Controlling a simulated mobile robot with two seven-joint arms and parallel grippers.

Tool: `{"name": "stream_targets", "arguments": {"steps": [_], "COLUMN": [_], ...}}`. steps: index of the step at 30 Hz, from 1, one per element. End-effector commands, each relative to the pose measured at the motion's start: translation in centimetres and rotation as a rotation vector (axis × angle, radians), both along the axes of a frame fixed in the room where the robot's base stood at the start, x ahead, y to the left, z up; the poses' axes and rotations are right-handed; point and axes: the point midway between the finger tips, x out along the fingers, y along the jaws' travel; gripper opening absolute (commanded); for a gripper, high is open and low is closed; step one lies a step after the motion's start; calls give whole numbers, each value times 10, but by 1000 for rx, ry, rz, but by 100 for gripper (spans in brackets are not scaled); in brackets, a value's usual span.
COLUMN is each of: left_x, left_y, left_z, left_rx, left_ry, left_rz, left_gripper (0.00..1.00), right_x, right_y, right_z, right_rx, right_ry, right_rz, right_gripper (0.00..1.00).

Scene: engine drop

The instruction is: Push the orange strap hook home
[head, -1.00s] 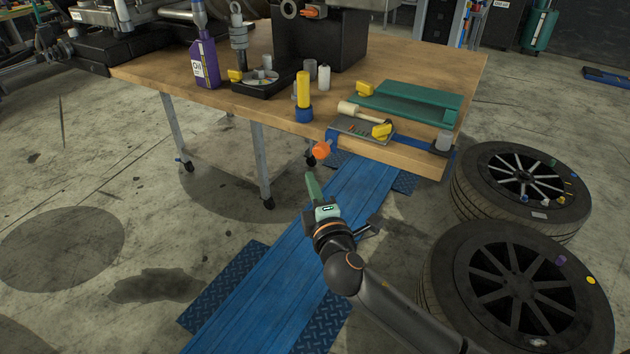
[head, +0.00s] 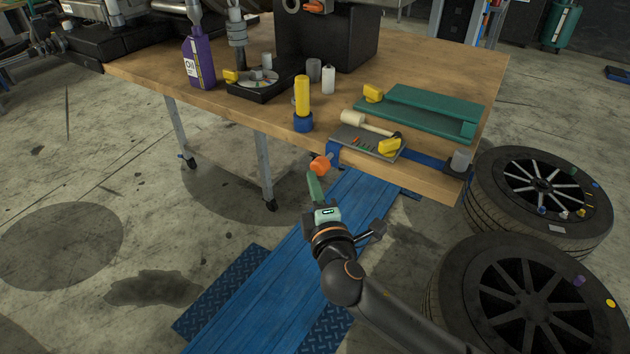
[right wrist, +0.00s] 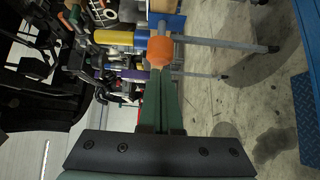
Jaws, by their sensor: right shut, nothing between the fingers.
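The orange strap hook (head: 320,165) hangs at the front edge of the wooden workbench, at the near end of the blue strap (head: 428,161). In the right wrist view the orange hook (right wrist: 160,51) is straight ahead of the fingertips. My right gripper (head: 313,177) is shut and empty, its green fingers pointing up at the hook from just below. In the right wrist view the tips (right wrist: 160,72) overlap the hook's lower edge; I cannot tell whether they touch it. My left gripper is not in view.
The workbench (head: 250,115) holds a yellow-and-blue cylinder (head: 302,100), a grey tray (head: 365,143) with a mallet, a green case (head: 425,112) and a purple oil bottle (head: 198,62). Two wheels (head: 545,190) (head: 520,295) lie at the right. A blue ramp (head: 270,265) lies below.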

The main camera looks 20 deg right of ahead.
Motion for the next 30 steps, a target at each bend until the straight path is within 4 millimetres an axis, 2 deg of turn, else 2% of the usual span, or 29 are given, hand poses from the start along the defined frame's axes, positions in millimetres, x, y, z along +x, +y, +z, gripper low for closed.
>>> {"name": "stream_targets", "arguments": {"steps": [18,26,30], "left_x": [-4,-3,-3], "left_y": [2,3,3], "left_z": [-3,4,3], "left_rx": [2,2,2], "left_ry": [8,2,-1], "left_rz": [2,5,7], "left_gripper": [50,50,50], "right_x": [-3,14,16], "right_y": [2,-21,-23], "right_z": [0,1,1], "right_rx": [0,-2,-1], "right_ry": [1,-1,-2], "right_rz": [-1,-4,-4], "right_gripper": [0,0,0]}}
